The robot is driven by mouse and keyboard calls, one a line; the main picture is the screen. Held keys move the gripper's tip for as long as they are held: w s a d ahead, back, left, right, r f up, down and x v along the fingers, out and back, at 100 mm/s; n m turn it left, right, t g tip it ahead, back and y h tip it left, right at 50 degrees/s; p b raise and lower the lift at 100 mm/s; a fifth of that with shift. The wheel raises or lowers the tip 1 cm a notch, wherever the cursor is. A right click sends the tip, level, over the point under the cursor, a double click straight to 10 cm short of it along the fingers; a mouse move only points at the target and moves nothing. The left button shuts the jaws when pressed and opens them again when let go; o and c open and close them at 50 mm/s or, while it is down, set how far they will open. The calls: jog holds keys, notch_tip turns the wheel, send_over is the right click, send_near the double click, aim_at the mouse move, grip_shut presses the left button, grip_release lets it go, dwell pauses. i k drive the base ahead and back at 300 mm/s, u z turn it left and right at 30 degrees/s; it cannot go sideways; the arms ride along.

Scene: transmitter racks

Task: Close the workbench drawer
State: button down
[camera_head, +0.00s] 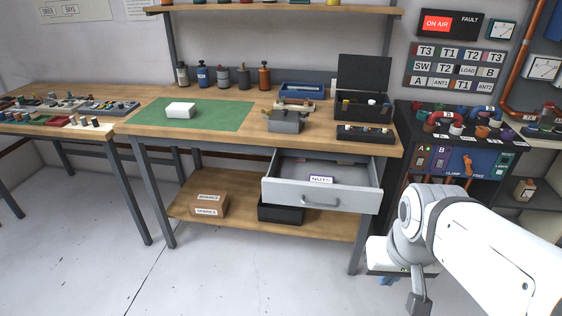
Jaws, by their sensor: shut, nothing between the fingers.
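The workbench drawer (320,193) is pulled well out from under the right part of the workbench top (225,135). Its light grey front has a bar handle and a label reading "NUTS". My gripper (418,303) is at the bottom edge, right of and below the drawer front in the picture. It is small and dark here, shut, with nothing in it. It is apart from the drawer.
A bench leg (357,240) stands near the drawer's right side. A vise (285,121) and an open toolbox (362,105) stand above. The floor (255,280) before the drawer is clear.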

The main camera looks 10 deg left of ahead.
aim_at(356, 189)
jog(key=i, duration=0.95)
jog(key=z, duration=0.05)
